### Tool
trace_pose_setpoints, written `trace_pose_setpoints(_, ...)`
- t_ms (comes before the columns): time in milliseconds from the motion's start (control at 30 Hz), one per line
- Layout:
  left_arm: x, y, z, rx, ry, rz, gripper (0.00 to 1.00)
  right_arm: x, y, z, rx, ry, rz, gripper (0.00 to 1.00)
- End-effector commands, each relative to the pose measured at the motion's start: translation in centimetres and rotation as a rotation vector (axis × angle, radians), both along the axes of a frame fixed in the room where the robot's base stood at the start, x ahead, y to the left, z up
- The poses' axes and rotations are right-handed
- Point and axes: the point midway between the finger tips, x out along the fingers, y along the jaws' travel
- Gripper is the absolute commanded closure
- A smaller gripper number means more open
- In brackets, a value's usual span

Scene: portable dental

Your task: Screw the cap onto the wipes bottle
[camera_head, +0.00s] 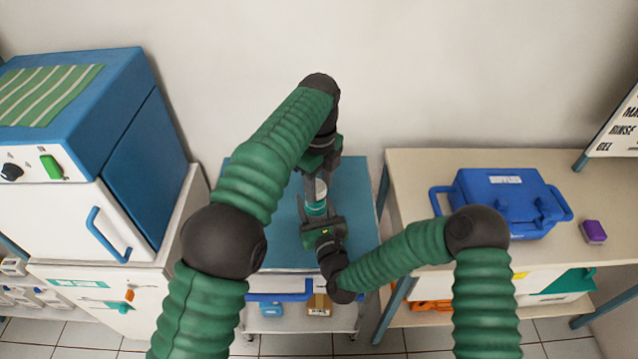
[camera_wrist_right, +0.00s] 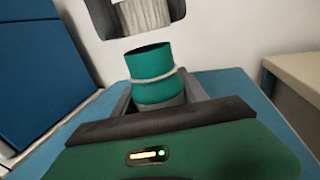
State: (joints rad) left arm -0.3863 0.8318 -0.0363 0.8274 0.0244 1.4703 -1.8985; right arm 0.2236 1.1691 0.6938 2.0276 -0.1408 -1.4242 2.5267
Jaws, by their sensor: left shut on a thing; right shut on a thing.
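The wipes bottle (camera_head: 316,208) is a teal cylinder standing upright over the blue cart top. In the right wrist view the bottle (camera_wrist_right: 150,65) shows an open dark mouth and a pale ring below the rim. My right gripper (camera_head: 316,212) is shut on its lower body; its fingers (camera_wrist_right: 157,95) flank it in the wrist view. A whitish ribbed cap (camera_wrist_right: 147,14) is above the mouth, apart from it by a small gap. My left gripper (camera_head: 318,176) reaches down from above, shut on the cap. The cap is largely hidden in the head view.
The blue cart top (camera_head: 275,220) is otherwise clear. A beige table (camera_head: 420,185) at right holds a blue case (camera_head: 505,195) and a purple block (camera_head: 593,231). A blue and white cabinet unit (camera_head: 80,220) stands at left. A wall is behind the cart.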

Motion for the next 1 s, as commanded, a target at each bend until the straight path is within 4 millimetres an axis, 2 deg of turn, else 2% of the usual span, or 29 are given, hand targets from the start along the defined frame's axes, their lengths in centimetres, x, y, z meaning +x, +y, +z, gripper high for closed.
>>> trace_pose_setpoints(167,0.0,0.0,-0.1,0.001,0.001,0.0,0.93,0.0,0.0,0.0,0.0,0.001,-0.001,1.0)
trace_pose_setpoints(500,0.0,0.1,-1.8,0.0,0.002,0.0,0.93,0.0,0.0,0.0,0.0,0.001,-0.001,1.0)
trace_pose_setpoints(1000,0.0,0.0,-1.8,0.0,0.001,0.0,0.93,0.0,0.0,0.0,0.0,0.001,-0.001,1.0)
